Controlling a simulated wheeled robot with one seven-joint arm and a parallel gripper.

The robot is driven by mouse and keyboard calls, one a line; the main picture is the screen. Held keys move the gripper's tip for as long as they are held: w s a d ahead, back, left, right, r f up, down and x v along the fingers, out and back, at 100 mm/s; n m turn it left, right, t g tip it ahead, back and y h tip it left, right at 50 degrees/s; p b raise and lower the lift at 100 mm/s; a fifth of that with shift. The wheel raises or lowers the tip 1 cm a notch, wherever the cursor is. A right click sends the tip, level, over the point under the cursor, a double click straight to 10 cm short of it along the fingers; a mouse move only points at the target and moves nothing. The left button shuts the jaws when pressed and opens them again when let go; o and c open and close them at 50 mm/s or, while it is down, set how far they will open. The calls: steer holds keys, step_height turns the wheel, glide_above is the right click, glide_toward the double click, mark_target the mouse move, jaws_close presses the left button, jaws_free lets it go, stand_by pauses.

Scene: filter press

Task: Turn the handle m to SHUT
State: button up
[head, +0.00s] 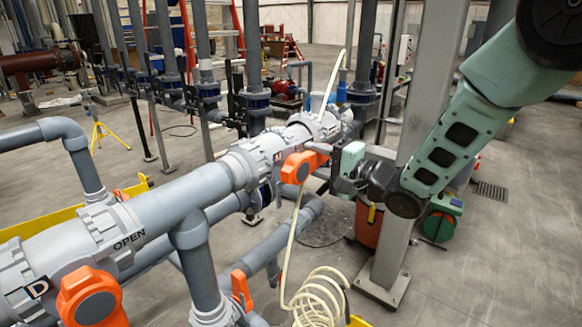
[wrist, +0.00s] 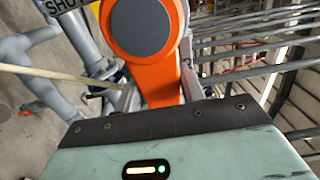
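An orange valve handle (head: 297,168) sits on the front of a grey valve on the pipe run, at the middle of the head view. A small label plate (head: 278,157) beside it is too small to read surely. The handle's lever points right, toward my gripper (head: 328,150), which is at the lever's end. In the wrist view the orange handle (wrist: 172,75) has a round grey hub cap and runs down behind the gripper body's dark edge. A plate partly reading SHUT (wrist: 65,5) is at upper left.
Another orange handle (head: 92,300), beside a D label and the word OPEN, is at lower left. A grey steel post (head: 418,130) stands close behind my arm. A coiled cream hose (head: 318,300) hangs below the valve and passes near it. Open floor lies at right.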

steer(key=shift+f+m+p, duration=0.45)
steer(key=shift+m+p, duration=0.3)
steer(key=shift+m, duration=0.25)
steer(key=f+m, duration=0.1)
steer(key=m+p, duration=0.1)
steer(key=m, duration=0.1)
steer(key=shift+s+a+f, duration=0.1)
steer(key=shift+s+f, duration=0.2)
steer(key=shift+f, duration=0.05)
steer(key=s+a+f+m+p, duration=0.3)
steer(key=s+m+p, duration=0.1)
steer(key=m, duration=0.9)
steer(key=shift+s+a+f+m, duration=0.3)
steer(key=shift+s+m, duration=0.1)
steer(key=shift+s, duration=0.15)
steer(key=o, duration=1.1)
steer(key=shift+r, duration=0.1)
steer(key=shift+o, duration=0.2)
steer(key=shift+w+d, duration=0.1)
steer(key=shift+d, duration=0.1)
